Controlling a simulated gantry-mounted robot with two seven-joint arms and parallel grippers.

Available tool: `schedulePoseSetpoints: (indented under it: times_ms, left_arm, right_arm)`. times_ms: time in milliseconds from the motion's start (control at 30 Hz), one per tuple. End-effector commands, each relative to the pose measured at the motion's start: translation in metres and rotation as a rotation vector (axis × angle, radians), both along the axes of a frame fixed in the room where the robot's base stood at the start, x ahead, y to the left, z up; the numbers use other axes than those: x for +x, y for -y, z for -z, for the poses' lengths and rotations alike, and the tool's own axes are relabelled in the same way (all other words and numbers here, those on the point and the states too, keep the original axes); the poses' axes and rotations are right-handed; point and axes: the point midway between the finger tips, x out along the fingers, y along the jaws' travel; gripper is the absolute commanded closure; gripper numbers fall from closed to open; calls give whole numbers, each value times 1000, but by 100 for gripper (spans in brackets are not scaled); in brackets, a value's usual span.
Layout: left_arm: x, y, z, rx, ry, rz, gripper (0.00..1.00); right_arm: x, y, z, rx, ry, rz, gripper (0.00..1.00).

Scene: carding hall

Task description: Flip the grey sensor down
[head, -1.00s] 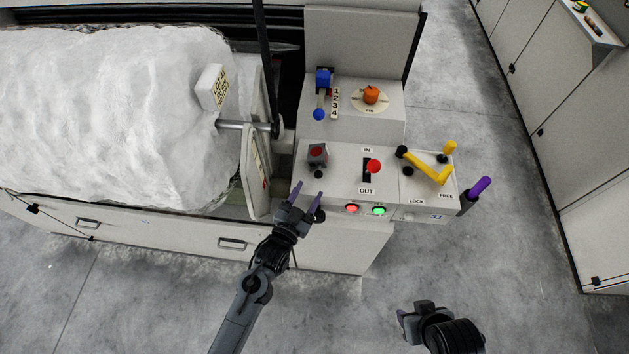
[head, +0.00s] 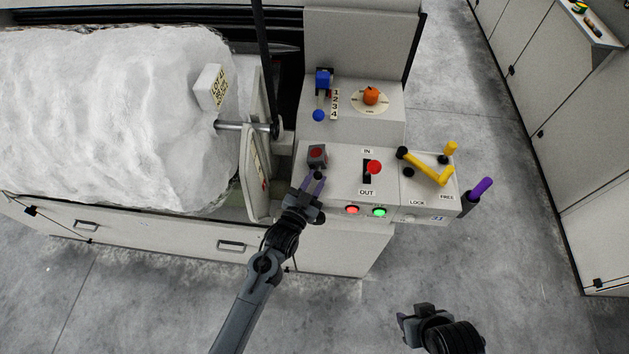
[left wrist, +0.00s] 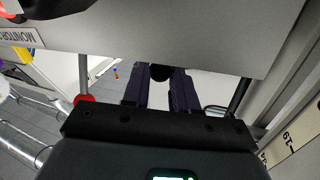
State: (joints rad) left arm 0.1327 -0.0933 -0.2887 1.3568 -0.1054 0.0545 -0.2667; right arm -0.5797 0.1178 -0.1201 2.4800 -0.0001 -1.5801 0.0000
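The grey sensor (head: 317,154), a small grey block with a red round face, stands at the left of the console top in the head view. A black knob showed just below it earlier; my left fingers now cover that spot. My left gripper (head: 312,179) is just in front of the sensor, pointing at it. In the left wrist view its two dark purple fingers (left wrist: 160,88) are apart, with a black round end (left wrist: 160,72) showing between or beyond them; I cannot tell whether they touch it. My right gripper (head: 414,318) is low right, clear of the console; its fingers are unclear.
The console carries a red lever (head: 374,167), a yellow crank (head: 430,168), a blue-handled selector (head: 323,82), an orange dial (head: 371,95), and red and green lamps (head: 365,211). A purple handle (head: 481,187) sticks out right. A white fibre roll (head: 110,115) lies left. Floor in front is free.

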Motion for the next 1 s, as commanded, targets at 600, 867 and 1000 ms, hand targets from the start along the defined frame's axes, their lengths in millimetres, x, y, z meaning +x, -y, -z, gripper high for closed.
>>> schedulePoseSetpoints:
  times_ms: [600, 867, 1000]
  left_arm:
    - [0, -4, -2, -120, -10, 0, 100]
    - [1, -11, -3, -311, -25, 0, 100]
    - [1, -15, -4, -412, -33, -1, 100]
  right_arm:
    - [0, 0, 1, 1, 0, 1, 57]
    - [0, 1, 4, -7, 0, -4, 57]
    - [0, 2, 6, -7, 0, -4, 57]
